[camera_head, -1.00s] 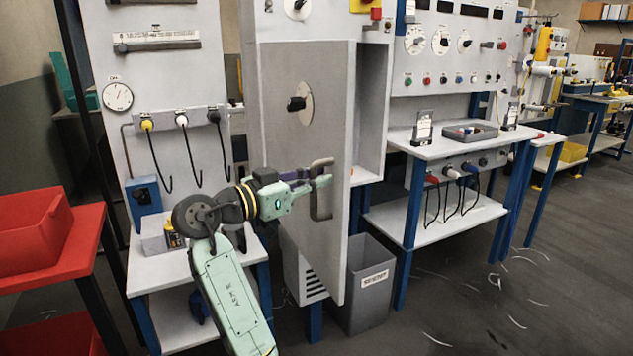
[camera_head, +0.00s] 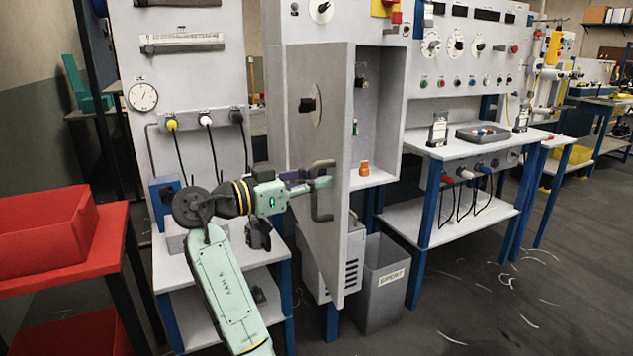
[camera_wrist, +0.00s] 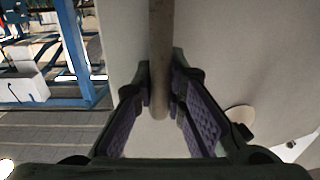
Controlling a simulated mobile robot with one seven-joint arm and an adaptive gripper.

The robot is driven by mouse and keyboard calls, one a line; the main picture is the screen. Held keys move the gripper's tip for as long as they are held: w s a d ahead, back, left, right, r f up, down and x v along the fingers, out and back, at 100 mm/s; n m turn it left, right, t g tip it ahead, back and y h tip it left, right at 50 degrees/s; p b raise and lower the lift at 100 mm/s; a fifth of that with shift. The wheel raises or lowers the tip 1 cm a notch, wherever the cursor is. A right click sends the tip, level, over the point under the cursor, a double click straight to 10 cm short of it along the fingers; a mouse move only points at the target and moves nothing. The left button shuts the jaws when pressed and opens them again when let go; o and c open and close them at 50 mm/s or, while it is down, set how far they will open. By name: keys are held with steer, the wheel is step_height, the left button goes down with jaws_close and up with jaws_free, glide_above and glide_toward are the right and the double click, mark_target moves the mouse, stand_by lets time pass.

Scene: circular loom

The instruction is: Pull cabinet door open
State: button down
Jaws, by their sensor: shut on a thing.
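The grey cabinet door (camera_head: 325,100) stands well open in the head view, with the cabinet interior (camera_head: 375,120) showing to its right. It carries a black knob on a round plate and a bar handle (camera_head: 316,208). My gripper (camera_head: 322,182) reaches in from the left and is shut on the handle. In the wrist view the handle (camera_wrist: 159,50) runs between the two purple-padded fingers of my gripper (camera_wrist: 160,100), with the door panel (camera_wrist: 220,45) behind. The exact contact on the bar is partly hidden by the fingers.
An orange item (camera_head: 364,168) sits on the cabinet floor. A grey bin (camera_head: 383,285) stands below, right of the door. A workbench (camera_head: 480,140) is at the right, a red tray (camera_head: 45,230) at the left. Open floor lies at the lower right.

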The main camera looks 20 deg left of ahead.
steer(key=shift+s+d+f, duration=0.1)
steer(key=shift+d, duration=0.05)
steer(key=c, duration=1.9)
jaws_free()
steer(key=shift+s+a, duration=0.3)
steer(key=shift+a, duration=0.15)
steer(key=v, duration=1.1)
